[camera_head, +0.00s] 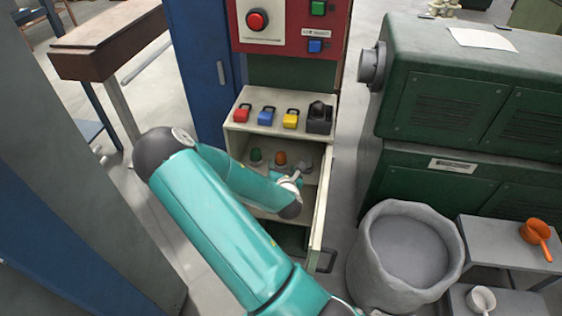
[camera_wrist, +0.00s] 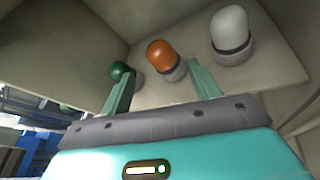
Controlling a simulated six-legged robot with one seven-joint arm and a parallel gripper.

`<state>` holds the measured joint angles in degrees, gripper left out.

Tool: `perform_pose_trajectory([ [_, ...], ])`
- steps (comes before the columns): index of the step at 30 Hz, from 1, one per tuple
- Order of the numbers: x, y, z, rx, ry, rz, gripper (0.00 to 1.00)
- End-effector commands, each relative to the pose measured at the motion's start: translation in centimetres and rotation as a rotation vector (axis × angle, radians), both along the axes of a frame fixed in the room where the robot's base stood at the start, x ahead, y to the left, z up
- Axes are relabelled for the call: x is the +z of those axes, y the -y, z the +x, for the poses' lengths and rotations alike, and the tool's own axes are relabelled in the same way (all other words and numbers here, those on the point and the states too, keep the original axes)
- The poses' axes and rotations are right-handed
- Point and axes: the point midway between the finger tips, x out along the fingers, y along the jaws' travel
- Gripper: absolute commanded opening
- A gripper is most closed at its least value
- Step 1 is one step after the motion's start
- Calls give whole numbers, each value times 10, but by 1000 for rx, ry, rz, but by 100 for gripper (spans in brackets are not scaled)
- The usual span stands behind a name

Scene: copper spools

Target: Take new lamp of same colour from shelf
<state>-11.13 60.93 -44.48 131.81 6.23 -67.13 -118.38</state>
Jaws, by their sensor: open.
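Three domed lamps with grey bases stand in a row on a shelf (camera_head: 262,168) inside the open cabinet. In the wrist view they are a green lamp (camera_wrist: 119,70) at left, an orange lamp (camera_wrist: 160,53) in the middle and a white lamp (camera_wrist: 229,27) at right. The head view shows the green lamp (camera_head: 256,155) and orange lamp (camera_head: 280,158). My gripper (camera_wrist: 160,75) is open and empty in front of the lamps. The orange lamp appears between its fingers, beyond the tips; contact cannot be told. The left finger overlaps the green lamp.
Red, blue and yellow padlocks (camera_head: 266,116) and a black item (camera_head: 319,118) sit on the shelf above. The open cabinet door (camera_head: 321,205) stands close at right. A red control panel (camera_head: 290,25) is above. A grey bin (camera_head: 405,255) and green machine (camera_head: 470,95) stand further right.

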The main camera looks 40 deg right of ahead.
Motion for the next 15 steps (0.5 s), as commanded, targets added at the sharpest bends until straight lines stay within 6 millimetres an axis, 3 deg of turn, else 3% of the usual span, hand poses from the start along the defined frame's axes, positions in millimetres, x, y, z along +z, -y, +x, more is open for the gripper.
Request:
perform_pose_trajectory([
  [6,-6,10,-8,159,-99,-289,62],
  [11,-6,11,-6,203,-117,-362,62],
  [15,-9,18,6,204,-117,-364,62],
])
